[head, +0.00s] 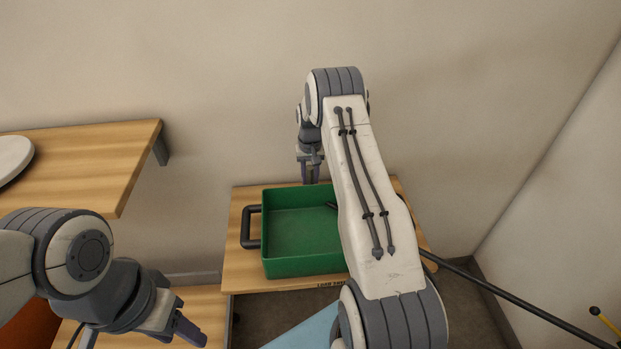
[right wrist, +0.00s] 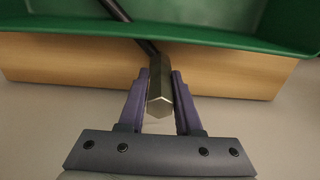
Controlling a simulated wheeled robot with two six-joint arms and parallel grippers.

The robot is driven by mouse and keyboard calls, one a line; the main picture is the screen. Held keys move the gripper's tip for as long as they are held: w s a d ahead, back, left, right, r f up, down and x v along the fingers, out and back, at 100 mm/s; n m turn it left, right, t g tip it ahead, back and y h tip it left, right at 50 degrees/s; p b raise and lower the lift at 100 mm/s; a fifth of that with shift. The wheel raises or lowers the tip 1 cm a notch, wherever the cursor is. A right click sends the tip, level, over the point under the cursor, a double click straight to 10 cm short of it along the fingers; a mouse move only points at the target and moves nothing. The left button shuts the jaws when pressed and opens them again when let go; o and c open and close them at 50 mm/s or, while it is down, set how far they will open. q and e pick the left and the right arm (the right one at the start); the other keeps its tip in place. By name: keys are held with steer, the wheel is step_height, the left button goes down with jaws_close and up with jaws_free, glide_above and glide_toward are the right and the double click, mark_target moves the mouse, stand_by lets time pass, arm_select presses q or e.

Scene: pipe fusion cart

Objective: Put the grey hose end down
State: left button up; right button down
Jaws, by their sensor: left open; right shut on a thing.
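The grey hose end (right wrist: 160,88) is a metallic hexagonal fitting on a dark hose (right wrist: 135,30). In the right wrist view it sits between the two fingers of my right gripper (right wrist: 160,78), which is shut on it. The hose runs from the fitting up and left across the green tray's rim. In the head view my right gripper (head: 310,170) is at the far edge of the green tray (head: 300,268); my forearm hides the tray's right part. I cannot tell whether the fitting touches anything below. My left gripper (head: 140,337) is open and empty at lower left.
The tray, with a black handle (head: 250,227) on its left, stands on a wooden top (head: 240,278) near the wall. A wooden shelf (head: 90,165) with a white round thing (head: 12,158) is at left. A dark rod (head: 500,293) slants at lower right.

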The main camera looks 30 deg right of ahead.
steer(key=shift+f, duration=0.6)
steer(key=shift+f, duration=0.1)
steer(key=c, duration=1)
jaws_free()
steer(key=shift+f, duration=0.1)
steer(key=o, duration=0.4)
